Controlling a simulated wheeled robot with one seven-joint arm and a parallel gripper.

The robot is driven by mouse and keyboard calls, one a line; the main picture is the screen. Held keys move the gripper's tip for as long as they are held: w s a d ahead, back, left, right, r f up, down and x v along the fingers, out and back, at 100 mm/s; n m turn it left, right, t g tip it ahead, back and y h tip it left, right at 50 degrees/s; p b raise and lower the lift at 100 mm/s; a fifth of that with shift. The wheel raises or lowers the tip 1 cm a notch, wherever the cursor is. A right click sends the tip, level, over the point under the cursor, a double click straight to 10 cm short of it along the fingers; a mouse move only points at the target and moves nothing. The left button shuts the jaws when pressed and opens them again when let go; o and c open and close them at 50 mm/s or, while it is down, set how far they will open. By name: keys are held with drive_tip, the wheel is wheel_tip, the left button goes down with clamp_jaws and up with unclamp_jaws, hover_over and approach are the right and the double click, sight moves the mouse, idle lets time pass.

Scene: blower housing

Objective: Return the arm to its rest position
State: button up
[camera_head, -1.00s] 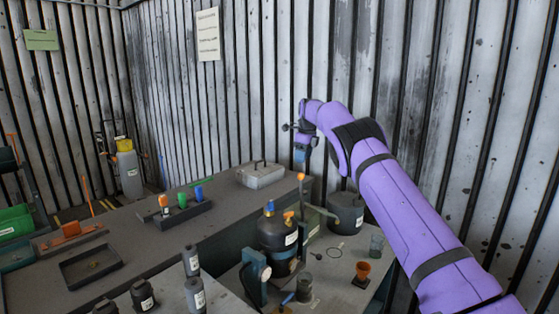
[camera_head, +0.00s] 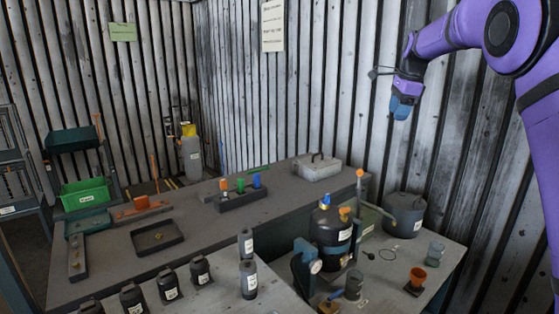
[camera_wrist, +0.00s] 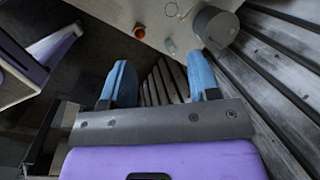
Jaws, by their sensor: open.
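My gripper (camera_head: 403,104) hangs in the air at the upper right of the head view, in front of the corrugated wall and above the right end of the bench. Its blue fingers point down and it is empty. In the wrist view the two blue fingers (camera_wrist: 162,85) stand apart with nothing between them. My purple arm (camera_head: 480,35) is bent at the upper right, raised clear of the bench.
A grey pot (camera_head: 405,213), an orange cup (camera_head: 417,276) and a dark round tank (camera_head: 330,235) stand on the right bench. Several dark bottles (camera_head: 200,270) stand in front. A grey case (camera_head: 316,168) sits at the back. The air around my gripper is clear.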

drive_tip(key=s+a+r+n+t, duration=0.1)
drive_tip(key=s+r+n, duration=0.15)
drive_tip(key=s, duration=0.65)
drive_tip(key=s+r+n, duration=0.1)
drive_tip(key=s+n, duration=0.3)
drive_tip(key=s, duration=0.4)
drive_tip(key=s+a+r+n+t, duration=0.1)
drive_tip(key=s+r+n, duration=0.15)
drive_tip(key=s, duration=0.65)
drive_tip(key=s+a+f+n, duration=0.1)
drive_tip(key=s+f+n, duration=0.2)
drive_tip(key=s, duration=0.5)
drive_tip(key=s+f+n, duration=0.3)
drive_tip(key=s+f, duration=0.2)
drive_tip(key=s, duration=0.3)
drive_tip(key=s+a+f+n+h, duration=0.1)
drive_tip(key=s+f+n, duration=0.2)
drive_tip(key=s, duration=0.5)
drive_tip(key=shift+a+f+n+t, duration=0.3)
drive_tip(key=shift+f+n+t, duration=0.1)
drive_tip(key=shift+n, duration=0.2)
